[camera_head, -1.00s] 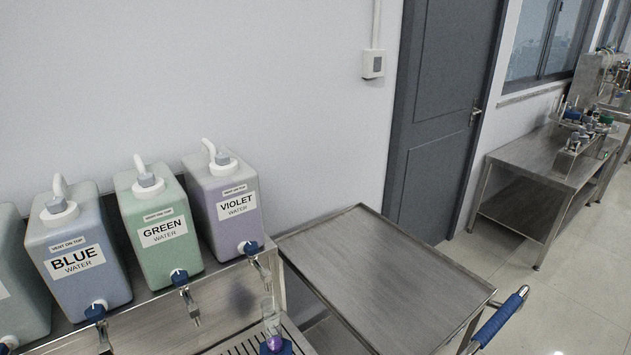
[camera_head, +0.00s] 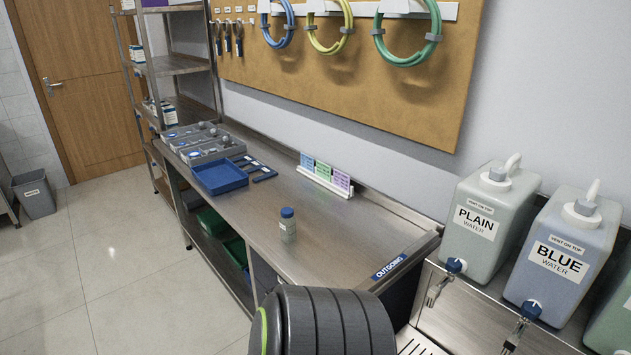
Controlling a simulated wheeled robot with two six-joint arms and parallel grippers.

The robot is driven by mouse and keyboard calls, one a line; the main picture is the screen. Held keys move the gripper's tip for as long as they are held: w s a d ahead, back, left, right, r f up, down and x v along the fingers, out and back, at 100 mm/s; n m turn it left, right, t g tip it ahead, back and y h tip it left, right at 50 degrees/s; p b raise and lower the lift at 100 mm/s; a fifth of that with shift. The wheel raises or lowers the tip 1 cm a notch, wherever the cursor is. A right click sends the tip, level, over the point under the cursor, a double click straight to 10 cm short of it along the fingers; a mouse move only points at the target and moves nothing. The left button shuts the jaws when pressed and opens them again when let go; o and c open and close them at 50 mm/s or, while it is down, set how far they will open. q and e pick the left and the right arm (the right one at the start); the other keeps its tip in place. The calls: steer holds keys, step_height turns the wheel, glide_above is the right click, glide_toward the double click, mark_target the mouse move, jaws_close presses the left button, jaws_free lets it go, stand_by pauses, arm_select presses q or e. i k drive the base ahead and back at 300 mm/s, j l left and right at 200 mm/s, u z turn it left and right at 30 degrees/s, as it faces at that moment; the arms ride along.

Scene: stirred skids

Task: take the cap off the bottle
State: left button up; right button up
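A small clear bottle (camera_head: 288,231) stands upright on the steel bench, near its front edge and left of the outgoing label. Its blue cap (camera_head: 287,212) is on top of it. What is inside the bottle is too small to tell. Neither of my grippers is in view.
A blue tray (camera_head: 219,178) and grey bins (camera_head: 205,150) stand at the bench's far left end. Colored cards (camera_head: 325,176) stand at the back. Plain (camera_head: 484,222) and blue (camera_head: 562,256) water containers with taps stand at right. The bench around the bottle is clear.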

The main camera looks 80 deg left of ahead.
mark_target(288, 230)
steer(key=u, duration=2.9)
steer(key=j, duration=0.1)
steer(key=i+z, duration=0.05)
